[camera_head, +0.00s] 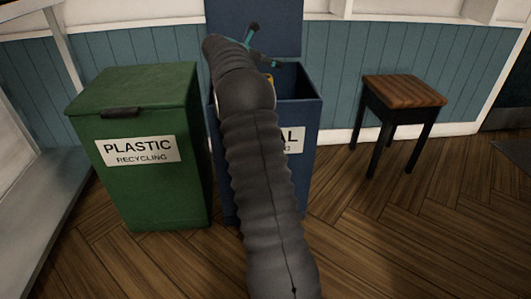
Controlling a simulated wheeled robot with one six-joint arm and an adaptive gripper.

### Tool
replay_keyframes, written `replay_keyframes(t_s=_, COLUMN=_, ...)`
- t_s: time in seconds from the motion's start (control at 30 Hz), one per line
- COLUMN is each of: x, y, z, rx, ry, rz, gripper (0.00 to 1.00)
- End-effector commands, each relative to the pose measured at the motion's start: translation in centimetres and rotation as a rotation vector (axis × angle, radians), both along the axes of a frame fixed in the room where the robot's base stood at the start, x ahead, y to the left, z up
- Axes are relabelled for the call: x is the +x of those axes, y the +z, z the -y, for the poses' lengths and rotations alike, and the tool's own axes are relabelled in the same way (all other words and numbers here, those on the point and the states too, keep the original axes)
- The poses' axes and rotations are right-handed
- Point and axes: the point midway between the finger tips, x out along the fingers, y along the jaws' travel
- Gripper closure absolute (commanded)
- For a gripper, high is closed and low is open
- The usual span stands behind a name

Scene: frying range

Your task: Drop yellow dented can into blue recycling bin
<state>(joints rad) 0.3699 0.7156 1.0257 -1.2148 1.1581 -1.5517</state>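The blue recycling bin (306,105) stands in the middle with its lid (285,25) raised against the wall. Its white label is mostly hidden by my arm, with "AL" showing. My gripper (266,45) is over the back part of the bin's opening, in front of the raised lid. Its teal and dark fingers look spread apart, with nothing seen between them. A small yellow patch (269,77) shows at the bin's opening beside my arm, below the fingers. It may be the yellow can, but most of it is hidden, and no dent can be made out.
A closed green plastic recycling bin (150,190) stands close on the left. A wooden-topped stool (405,90) stands to the right, with clear floor between it and the blue bin. A blue panelled wall (350,60) is behind.

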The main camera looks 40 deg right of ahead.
Motion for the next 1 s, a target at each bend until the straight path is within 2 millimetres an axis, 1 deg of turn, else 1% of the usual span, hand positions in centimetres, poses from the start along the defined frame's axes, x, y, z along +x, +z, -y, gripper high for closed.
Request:
replay_keyframes(t_s=0.27, x=0.0, y=0.0, z=0.0, rx=0.0, ry=0.0, rz=0.0, gripper=0.08)
replay_keyframes(t_s=0.37, x=0.0, y=0.2, z=-0.5, rx=0.0, ry=0.001, rz=0.0, gripper=0.08)
replay_keyframes(t_s=0.43, x=0.0, y=0.5, z=-1.1, rx=0.0, ry=0.001, rz=0.0, gripper=0.08)
replay_keyframes(t_s=0.57, x=0.0, y=1.3, z=-3.2, rx=0.0, ry=0.003, rz=0.001, gripper=0.08)
replay_keyframes(t_s=0.8, x=0.0, y=3.1, z=-7.6, rx=0.0, ry=0.003, rz=0.001, gripper=0.08)
replay_keyframes(t_s=1.0, x=-0.1, y=4.2, z=-10.1, rx=0.0, ry=0.001, rz=0.0, gripper=0.08)
